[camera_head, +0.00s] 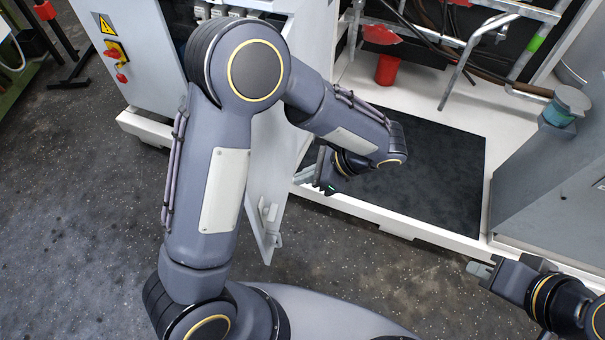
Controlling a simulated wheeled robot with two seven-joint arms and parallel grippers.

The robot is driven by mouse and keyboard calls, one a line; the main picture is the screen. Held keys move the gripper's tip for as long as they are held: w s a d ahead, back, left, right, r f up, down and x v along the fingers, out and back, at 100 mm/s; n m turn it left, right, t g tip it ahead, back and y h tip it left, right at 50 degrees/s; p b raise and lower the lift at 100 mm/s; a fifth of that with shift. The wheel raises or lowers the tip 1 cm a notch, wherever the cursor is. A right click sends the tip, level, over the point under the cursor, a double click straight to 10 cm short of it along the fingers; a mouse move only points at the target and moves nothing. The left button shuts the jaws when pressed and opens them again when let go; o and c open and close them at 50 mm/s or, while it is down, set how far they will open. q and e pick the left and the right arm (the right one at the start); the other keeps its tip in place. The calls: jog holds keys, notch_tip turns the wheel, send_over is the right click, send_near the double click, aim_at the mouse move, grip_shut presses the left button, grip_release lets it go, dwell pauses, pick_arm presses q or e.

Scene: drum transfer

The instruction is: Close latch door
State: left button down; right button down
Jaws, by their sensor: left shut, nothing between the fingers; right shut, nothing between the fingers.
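The light grey door (276,160) stands swung open, its free edge pointing towards me. A latch handle (268,217) sits on its lower part. My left arm crosses in front of the door and hides much of its upper part. My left gripper (325,183) is shut and empty, to the right of the door, above the front sill of the open bay. I cannot tell whether it touches the door. My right gripper (481,270) is shut and empty at the lower right, in front of the bay and away from the door.
The open bay has a black floor (430,185) and a white front sill (385,217). Inside are a red cup (387,69) and metal pipes (449,90). A grey panel (550,170) bounds it on the right. A white control cabinet (140,65) stands left; speckled floor (80,225) is clear.

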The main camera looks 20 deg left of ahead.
aim_at(258, 186)
pick_arm(q)
jog(key=x, duration=0.3)
jog(key=a+r+x, duration=0.1)
jog(key=x, duration=0.4)
jog(key=shift+s+a+b, duration=0.2)
jog(key=shift+a+b, duration=0.2)
jog(key=shift+a, duration=0.65)
